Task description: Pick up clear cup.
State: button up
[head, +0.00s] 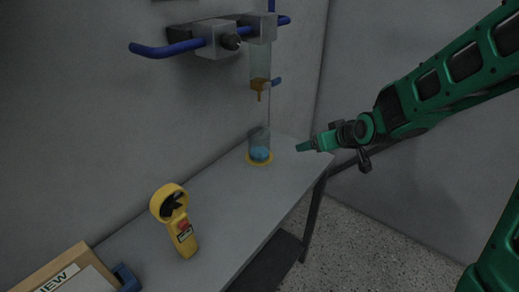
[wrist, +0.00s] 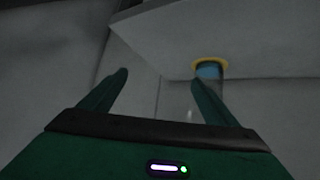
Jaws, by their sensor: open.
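The clear cup (head: 259,147) stands upright on a yellow ring at the far end of the grey shelf, with blue liquid in its lower part. My green gripper (head: 306,146) is to the right of the cup at about its height in the head view, with a gap between them. In the wrist view my gripper (wrist: 160,82) shows two fingers spread apart with nothing between them. The cup (wrist: 209,71) appears there beyond the right finger, which hides part of it.
The grey shelf (head: 225,195) runs along the wall. A yellow handheld device (head: 181,225) and a wooden box (head: 75,272) are nearer on it. A blue pipe with a grey valve (head: 217,40) and a brown-tipped spout (head: 260,86) hang above the cup.

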aim_at(254, 132)
jog(key=w+a+n+t+y, duration=0.2)
jog(key=w+a+y, duration=0.15)
jog(key=a, duration=1.15)
jog(key=shift+y, duration=0.25)
jog(key=shift+x, duration=5.45)
jog(key=shift+d, duration=0.1)
jog(key=shift+c, duration=0.4)
jog(key=c, duration=1.1)
